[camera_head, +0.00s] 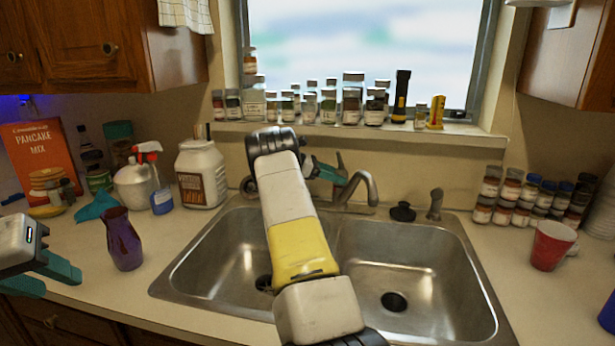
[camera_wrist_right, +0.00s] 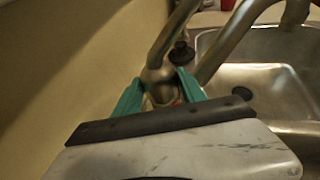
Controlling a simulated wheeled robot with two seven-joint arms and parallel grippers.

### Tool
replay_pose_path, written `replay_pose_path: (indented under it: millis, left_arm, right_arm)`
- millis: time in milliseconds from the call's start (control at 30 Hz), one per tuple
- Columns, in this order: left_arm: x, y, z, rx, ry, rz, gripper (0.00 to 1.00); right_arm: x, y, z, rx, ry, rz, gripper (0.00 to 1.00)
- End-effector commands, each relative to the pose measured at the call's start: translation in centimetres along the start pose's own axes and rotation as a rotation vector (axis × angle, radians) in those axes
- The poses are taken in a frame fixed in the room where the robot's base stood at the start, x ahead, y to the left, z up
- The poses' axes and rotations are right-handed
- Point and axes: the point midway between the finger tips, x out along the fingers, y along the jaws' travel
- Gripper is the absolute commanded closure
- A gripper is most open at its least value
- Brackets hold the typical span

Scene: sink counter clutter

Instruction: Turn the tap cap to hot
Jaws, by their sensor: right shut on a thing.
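The metal tap (camera_head: 367,184) stands behind the double sink, its curved spout reaching forward. My right arm crosses over the sink, and my right gripper (camera_head: 328,172) is at the tap's top. In the right wrist view, the teal fingers of the right gripper (camera_wrist_right: 162,97) sit on both sides of the rounded tap cap (camera_wrist_right: 158,75), shut on it. A lever (camera_wrist_right: 172,35) rises from the cap. The cap's lower part is hidden by the gripper, and its hot or cold setting cannot be read. My left gripper (camera_head: 48,270) is open and empty over the left counter.
A purple vase (camera_head: 122,240) stands near the left gripper. A spray bottle (camera_head: 150,165) and white jar (camera_head: 202,174) are left of the sink (camera_head: 425,262). Spice jars (camera_head: 490,190) and a red cup (camera_head: 551,246) are on the right. Jars line the windowsill. The sink basins are empty.

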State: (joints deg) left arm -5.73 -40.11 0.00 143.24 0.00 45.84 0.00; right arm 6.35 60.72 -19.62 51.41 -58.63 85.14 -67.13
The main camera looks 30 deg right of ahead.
Motion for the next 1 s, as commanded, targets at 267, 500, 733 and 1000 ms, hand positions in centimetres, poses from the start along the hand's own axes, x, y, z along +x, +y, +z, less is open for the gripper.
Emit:
replay_pose_path:
  millis: [267, 500, 733, 1000]
  left_arm:
    - [0.00, 0.00, 0.00, 0.000, 0.000, 0.000, 0.64]
    - [0.00, 0.00, 0.00, 0.000, 0.000, 0.000, 0.64]
    - [0.00, 0.00, 0.00, 0.000, 0.000, 0.000, 0.64]
    - [0.00, 0.00, 0.00, 0.000, 0.000, 0.000, 0.64]
  right_arm:
    - [0.00, 0.23, -0.04, 0.035, -0.001, -0.079, 0.92]
    - [0.02, 0.28, -0.01, 0.052, 0.000, -0.122, 0.92]
    - [-0.02, 0.29, 0.03, 0.059, -0.001, -0.141, 0.92]
    - [-0.03, 0.30, 0.06, 0.061, -0.001, -0.144, 0.92]
